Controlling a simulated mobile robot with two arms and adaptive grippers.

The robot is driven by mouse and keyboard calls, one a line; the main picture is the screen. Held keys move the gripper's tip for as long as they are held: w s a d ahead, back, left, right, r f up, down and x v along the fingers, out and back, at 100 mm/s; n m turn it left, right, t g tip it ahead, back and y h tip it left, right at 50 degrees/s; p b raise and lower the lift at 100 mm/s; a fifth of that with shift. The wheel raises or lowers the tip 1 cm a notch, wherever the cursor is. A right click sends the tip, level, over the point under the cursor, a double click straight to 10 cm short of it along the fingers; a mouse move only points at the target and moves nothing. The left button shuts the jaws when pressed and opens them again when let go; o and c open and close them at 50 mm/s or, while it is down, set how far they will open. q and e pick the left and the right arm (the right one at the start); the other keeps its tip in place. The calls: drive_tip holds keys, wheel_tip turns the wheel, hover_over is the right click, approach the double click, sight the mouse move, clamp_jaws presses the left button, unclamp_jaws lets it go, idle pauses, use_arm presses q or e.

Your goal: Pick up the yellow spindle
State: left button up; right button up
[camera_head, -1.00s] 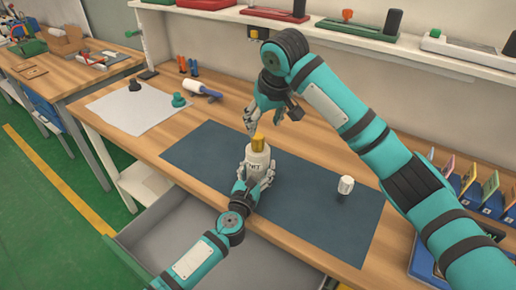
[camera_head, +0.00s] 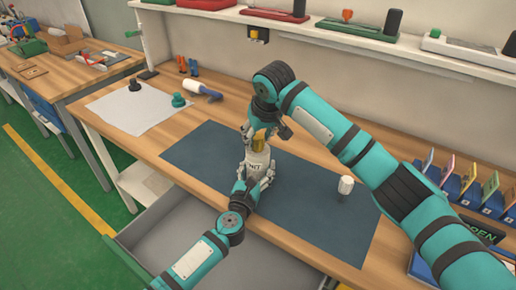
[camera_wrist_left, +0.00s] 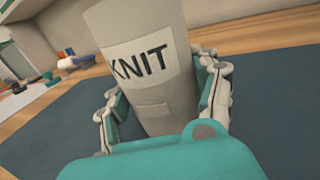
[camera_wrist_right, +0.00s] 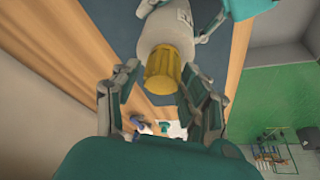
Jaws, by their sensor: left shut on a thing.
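The yellow spindle (camera_head: 259,134) stands at the top of a white cylinder (camera_head: 255,160) marked "KNIT" over the blue mat. The label is large in the left wrist view (camera_wrist_left: 140,58). My left gripper (camera_head: 255,172) is shut around the cylinder's lower part, with fingers on both sides. My right gripper (camera_wrist_right: 157,78) is open above, its fingers on either side of the yellow spindle, which also shows in the right wrist view (camera_wrist_right: 162,72). The left finger there has a small gap to it; I cannot tell whether the right finger touches.
A small white-topped piece (camera_head: 345,186) stands on the blue mat (camera_head: 305,200) at right. A green piece (camera_head: 179,100) and a dark piece (camera_head: 135,85) are on a white sheet (camera_head: 125,110) at left. An open grey drawer (camera_head: 190,235) juts out below the table front.

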clamp_jaws()
drive_tip(key=shift+r, duration=0.1)
wheel_tip(320, 180, up, 10)
idle(0.5)
idle(0.3)
use_arm(q)
drive_tip(key=o, duration=1.5)
drive_tip(key=shift+o, duration=0.2)
drive_tip(key=shift+s, duration=0.1)
